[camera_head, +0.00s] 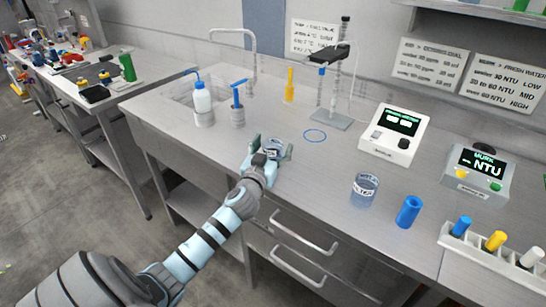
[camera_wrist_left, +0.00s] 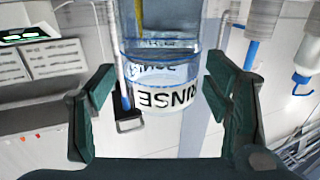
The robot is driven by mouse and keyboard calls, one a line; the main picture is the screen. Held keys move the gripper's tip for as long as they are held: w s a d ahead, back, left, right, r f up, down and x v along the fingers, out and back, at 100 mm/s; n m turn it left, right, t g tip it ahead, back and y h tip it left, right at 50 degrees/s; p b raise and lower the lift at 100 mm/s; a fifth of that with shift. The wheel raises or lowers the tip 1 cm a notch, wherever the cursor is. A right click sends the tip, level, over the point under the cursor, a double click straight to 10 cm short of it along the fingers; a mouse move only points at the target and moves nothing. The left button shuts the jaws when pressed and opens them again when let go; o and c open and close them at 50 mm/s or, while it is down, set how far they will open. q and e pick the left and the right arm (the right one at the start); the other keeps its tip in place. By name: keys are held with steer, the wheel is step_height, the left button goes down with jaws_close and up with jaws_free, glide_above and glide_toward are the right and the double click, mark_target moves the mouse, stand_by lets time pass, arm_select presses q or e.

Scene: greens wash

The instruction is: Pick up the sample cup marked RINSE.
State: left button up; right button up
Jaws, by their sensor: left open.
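The clear sample cup marked RINSE (camera_wrist_left: 163,97) has a white label with dark letters, and fills the middle of the left wrist view. In the head view it is a small clear shape (camera_head: 273,144), partly hidden by my left gripper. My left gripper (camera_head: 268,151) is open at the bench's front part, with its dark green fingers on either side of the cup. In the left wrist view gaps show between the fingers (camera_wrist_left: 160,84) and the cup. My right gripper is not in view.
Another clear labelled cup (camera_head: 364,190) and a blue cylinder (camera_head: 408,211) stand to the right. A blue ring (camera_head: 315,136) marks the bench. A probe stand (camera_head: 330,121), white meter (camera_head: 393,134) and wash bottle (camera_head: 203,105) stand farther back.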

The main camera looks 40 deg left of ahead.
arm_select(q)
steer(key=shift+s, duration=0.1)
steer(key=c, duration=1.3)
steer(key=shift+r, duration=0.15)
